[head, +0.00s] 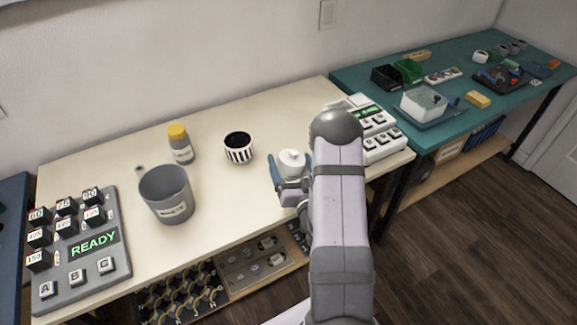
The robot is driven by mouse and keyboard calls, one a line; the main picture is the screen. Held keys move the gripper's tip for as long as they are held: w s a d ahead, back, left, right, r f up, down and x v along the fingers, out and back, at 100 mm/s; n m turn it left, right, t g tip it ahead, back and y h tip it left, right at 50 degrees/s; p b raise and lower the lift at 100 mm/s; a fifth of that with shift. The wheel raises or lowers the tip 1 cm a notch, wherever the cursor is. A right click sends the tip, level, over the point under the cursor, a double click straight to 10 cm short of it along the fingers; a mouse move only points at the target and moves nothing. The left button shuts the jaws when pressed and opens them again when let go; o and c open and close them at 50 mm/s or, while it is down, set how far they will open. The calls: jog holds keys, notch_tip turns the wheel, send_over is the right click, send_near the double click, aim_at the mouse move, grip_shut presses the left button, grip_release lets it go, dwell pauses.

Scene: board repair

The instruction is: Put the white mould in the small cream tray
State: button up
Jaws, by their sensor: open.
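A small white rounded object (291,164) with a raised round top stands on the cream table, near its front right. It may be the white mould. My gripper (288,158) is open, with one blue finger to the left of this object and the other to its right. I cannot tell whether the fingers touch it. My arm hides part of the table to its right. I cannot clearly pick out a small cream tray in this view.
On the cream table (105,165) are a striped cup (240,155), a yellow-capped bottle (181,150), a grey bucket (160,190), a READY button panel (125,260) and a white keypad device (385,145). A teal bench (455,125) at right holds a white tub (409,108) and trays.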

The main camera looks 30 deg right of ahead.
jog(key=shift+w, duration=0.2)
jog(key=c, duration=1.6)
jog(key=shift+c, duration=0.2)
jog(key=shift+r, duration=0.2)
jog(key=shift+r, duration=4.85)
